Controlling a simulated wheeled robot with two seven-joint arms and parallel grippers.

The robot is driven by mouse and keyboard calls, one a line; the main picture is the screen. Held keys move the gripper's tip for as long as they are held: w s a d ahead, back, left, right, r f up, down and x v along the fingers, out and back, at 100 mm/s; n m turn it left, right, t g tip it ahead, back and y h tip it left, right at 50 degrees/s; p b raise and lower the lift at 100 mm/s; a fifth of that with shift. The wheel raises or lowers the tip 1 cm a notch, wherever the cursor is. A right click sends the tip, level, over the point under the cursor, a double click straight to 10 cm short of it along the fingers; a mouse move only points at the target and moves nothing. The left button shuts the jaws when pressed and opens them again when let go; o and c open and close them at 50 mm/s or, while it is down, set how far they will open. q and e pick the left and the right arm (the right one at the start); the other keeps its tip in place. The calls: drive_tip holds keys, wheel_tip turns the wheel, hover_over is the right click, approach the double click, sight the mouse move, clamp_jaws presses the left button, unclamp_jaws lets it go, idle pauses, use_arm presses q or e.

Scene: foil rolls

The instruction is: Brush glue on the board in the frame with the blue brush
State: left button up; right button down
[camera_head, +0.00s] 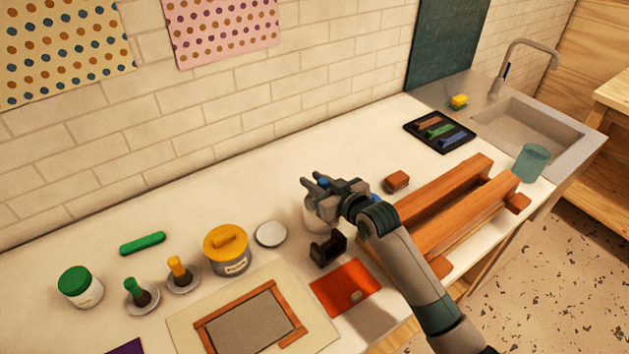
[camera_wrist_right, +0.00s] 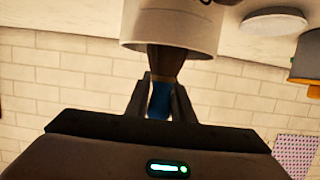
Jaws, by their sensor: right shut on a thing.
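My right gripper (camera_head: 318,184) is shut on the blue brush (camera_wrist_right: 159,99), above a white jar (camera_head: 312,218). In the right wrist view the jar (camera_wrist_right: 172,25) is open towards the gripper, and the brush's dark lower part goes into its mouth; the bristle tip is hidden inside. In the head view only a bit of blue shows between the fingers. The grey board (camera_head: 250,328) lies inside a wooden frame (camera_head: 286,303) on a pale sheet, lower left of the gripper. My left gripper is out of view.
A white lid (camera_head: 270,234) lies left of the jar. A dark holder (camera_head: 328,249) and orange piece (camera_head: 345,288) lie in front. A yellow-lidded pot (camera_head: 227,262), green-lidded jar (camera_head: 80,287) and green and yellow brushes stand left. A wooden rack (camera_head: 450,215) is right.

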drive_tip(key=shift+f, duration=0.35)
idle(0.7)
wheel_tip(320, 180, up, 7)
drive_tip(key=p, duration=0.6)
idle(0.5)
drive_tip(key=shift+s, duration=0.1)
idle(0.8)
